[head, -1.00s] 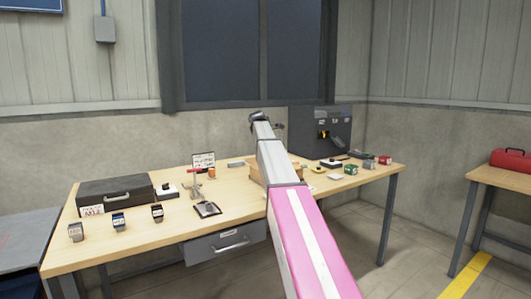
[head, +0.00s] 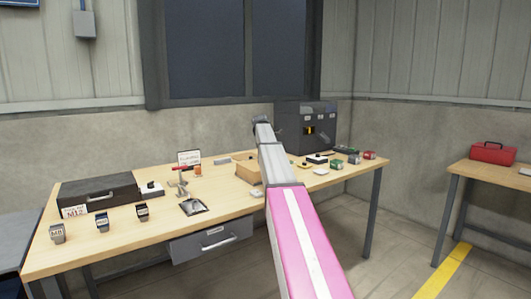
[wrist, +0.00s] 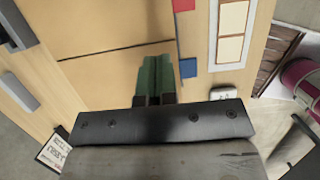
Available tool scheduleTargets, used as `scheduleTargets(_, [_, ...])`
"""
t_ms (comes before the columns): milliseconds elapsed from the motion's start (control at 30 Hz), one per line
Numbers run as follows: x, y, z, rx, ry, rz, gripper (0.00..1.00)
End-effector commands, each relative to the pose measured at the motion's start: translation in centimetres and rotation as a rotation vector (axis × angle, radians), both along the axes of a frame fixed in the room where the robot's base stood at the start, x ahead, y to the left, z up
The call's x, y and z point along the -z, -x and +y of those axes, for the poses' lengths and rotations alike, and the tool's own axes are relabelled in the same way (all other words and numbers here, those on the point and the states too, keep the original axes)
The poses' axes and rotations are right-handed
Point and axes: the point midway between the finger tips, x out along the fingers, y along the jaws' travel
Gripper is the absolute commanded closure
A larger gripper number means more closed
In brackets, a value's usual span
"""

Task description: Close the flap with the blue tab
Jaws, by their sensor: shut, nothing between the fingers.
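In the wrist view a tan box top (wrist: 100,30) fills the upper middle, with a dark seam running across it. A blue tab (wrist: 188,67) sticks out at its right side below the seam, and a red tab (wrist: 184,5) sticks out above it. I cannot tell how far either flap stands open. My gripper (wrist: 155,62) is shut and empty, its green fingers over the tan surface just left of the blue tab. Contact is unclear. In the head view the box (head: 247,171) is partly hidden behind my arm, and the gripper's fingers are not visible.
A panel with cream squares (wrist: 232,32) lies right of the tabs. On the workbench (head: 130,240) stand a black case (head: 98,191), a dark machine (head: 305,127) at the back and several small boxes. A red toolbox (head: 493,153) is on another table.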

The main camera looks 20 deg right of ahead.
Motion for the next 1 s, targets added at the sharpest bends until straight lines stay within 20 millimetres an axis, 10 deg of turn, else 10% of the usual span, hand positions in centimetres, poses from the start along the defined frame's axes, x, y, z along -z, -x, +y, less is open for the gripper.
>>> scheduleTargets(1000, [3.6,-0.6,-1.8,0.0,0.0,0.0,1.0])
